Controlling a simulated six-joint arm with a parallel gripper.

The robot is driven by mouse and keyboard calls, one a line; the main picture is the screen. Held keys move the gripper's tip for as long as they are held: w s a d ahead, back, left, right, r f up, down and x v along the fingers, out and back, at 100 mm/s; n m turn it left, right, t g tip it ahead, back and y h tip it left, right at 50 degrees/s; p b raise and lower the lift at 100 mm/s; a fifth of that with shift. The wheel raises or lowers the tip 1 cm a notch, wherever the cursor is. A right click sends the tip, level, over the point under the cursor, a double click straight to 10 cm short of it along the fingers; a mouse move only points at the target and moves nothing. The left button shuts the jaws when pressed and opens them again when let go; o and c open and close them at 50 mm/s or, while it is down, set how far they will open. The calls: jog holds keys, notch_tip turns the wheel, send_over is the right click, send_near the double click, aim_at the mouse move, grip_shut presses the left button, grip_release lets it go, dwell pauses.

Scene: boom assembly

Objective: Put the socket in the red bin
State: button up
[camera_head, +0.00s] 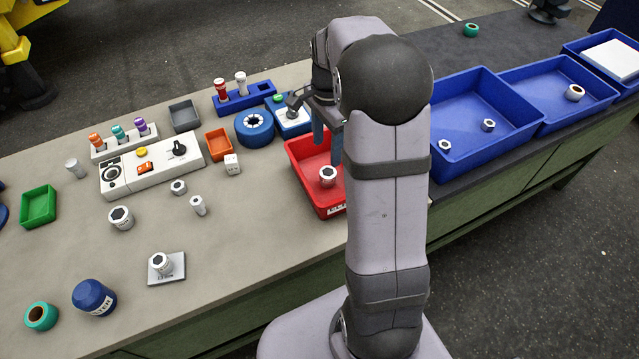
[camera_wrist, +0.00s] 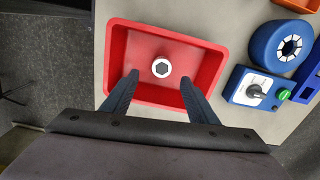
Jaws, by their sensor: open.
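The red bin (camera_head: 318,188) stands on the bench in front of my arm, and its right side is hidden behind the arm in the head view. It also shows in the wrist view (camera_wrist: 210,42), with all four walls visible. A white socket with a dark hexagonal opening (camera_head: 328,176) sits on the floor of the bin. It also shows in the wrist view (camera_wrist: 161,68), ahead of the fingertips and touching neither finger. My gripper (camera_wrist: 159,78) is open and empty over the near side of the bin. In the head view its fingers (camera_head: 327,140) are partly hidden by my arm.
A blue ring-shaped part (camera_wrist: 281,46) and a blue knob box (camera_wrist: 256,88) stand right of the bin in the wrist view. An orange tray (camera_head: 218,143) and a white control panel (camera_head: 152,165) lie left in the head view. Blue bins (camera_head: 484,120) stand at the right.

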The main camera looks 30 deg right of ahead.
jog(key=s+a+f+n, duration=0.1)
jog(key=s+a+n, duration=0.5)
jog(key=s+n, duration=0.2)
jog(key=s+a+f+n, duration=0.2)
jog(key=s+a+n, duration=0.5)
jog(key=s+n, duration=0.2)
jog(key=shift+s+f, duration=0.3)
jog(key=shift+s, duration=0.65)
